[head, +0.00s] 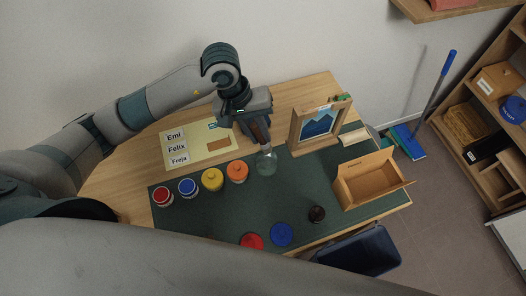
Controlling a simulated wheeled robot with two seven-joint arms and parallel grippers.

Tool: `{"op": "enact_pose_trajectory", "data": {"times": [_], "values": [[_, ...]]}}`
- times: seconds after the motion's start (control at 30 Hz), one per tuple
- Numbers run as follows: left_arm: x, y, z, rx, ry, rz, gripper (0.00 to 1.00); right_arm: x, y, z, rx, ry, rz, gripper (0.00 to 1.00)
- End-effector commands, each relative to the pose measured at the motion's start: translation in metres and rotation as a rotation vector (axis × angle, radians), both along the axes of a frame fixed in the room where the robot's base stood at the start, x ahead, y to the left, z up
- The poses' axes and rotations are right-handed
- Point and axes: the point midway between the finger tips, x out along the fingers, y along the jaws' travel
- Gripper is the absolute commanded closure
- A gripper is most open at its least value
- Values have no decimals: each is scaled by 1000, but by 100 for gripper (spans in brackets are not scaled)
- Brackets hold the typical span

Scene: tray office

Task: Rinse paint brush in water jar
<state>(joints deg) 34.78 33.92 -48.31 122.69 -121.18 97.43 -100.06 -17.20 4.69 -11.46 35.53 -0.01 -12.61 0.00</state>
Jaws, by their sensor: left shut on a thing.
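My left gripper (259,122) is above the middle of the table, pointing down, and is shut on the paint brush (263,134). The brush has a brown handle and hangs downward. The water jar (266,164) is a clear glass jar on the dark green mat, directly below the brush. The lower end of the brush meets the jar's mouth in the picture; how deep it is inside I cannot tell. My right gripper is not in view.
Red (162,196), blue (187,187), yellow (212,180) and orange (237,172) paint pots stand left of the jar. A framed picture (319,124) and an open cardboard box (370,181) are right. Red (251,241) and blue (281,234) lids lie in front.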

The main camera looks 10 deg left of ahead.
Motion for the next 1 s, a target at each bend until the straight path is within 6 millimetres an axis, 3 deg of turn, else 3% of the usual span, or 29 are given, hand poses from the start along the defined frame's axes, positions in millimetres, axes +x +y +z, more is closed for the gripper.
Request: {"op": "enact_pose_trajectory", "data": {"times": [0.47,1.0], "values": [[0,0,2,0,-1,0,100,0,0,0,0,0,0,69],[0,0,38,0,-1,-1,100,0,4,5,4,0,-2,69]]}}
